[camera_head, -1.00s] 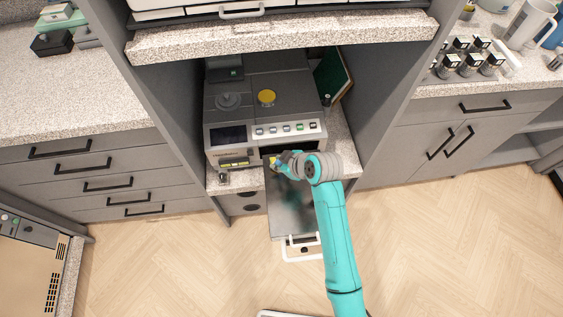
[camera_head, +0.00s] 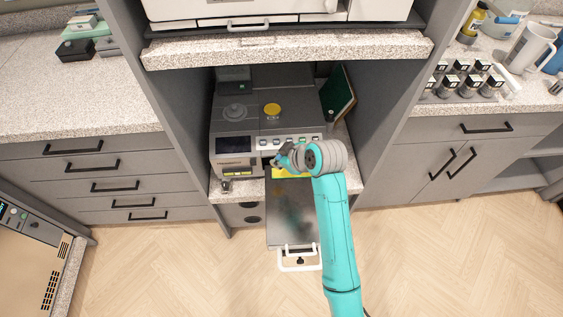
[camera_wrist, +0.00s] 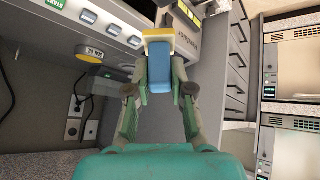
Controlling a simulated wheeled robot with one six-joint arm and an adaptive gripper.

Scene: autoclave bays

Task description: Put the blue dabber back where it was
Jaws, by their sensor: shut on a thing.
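In the wrist view my gripper (camera_wrist: 161,88) is shut on the blue dabber (camera_wrist: 159,70), a blue block with a yellow-and-white end, held between the two fingers. In the head view my gripper (camera_head: 283,161) is at the front of a grey machine (camera_head: 266,120), over the back end of a metal tray or drawer (camera_head: 290,220) that sticks out from it.
The machine stands in a bay between grey side walls, under a speckled shelf (camera_head: 290,52). A dark green board (camera_head: 338,93) leans at the right. The tray's white handle (camera_head: 299,260) faces the floor area, which is clear.

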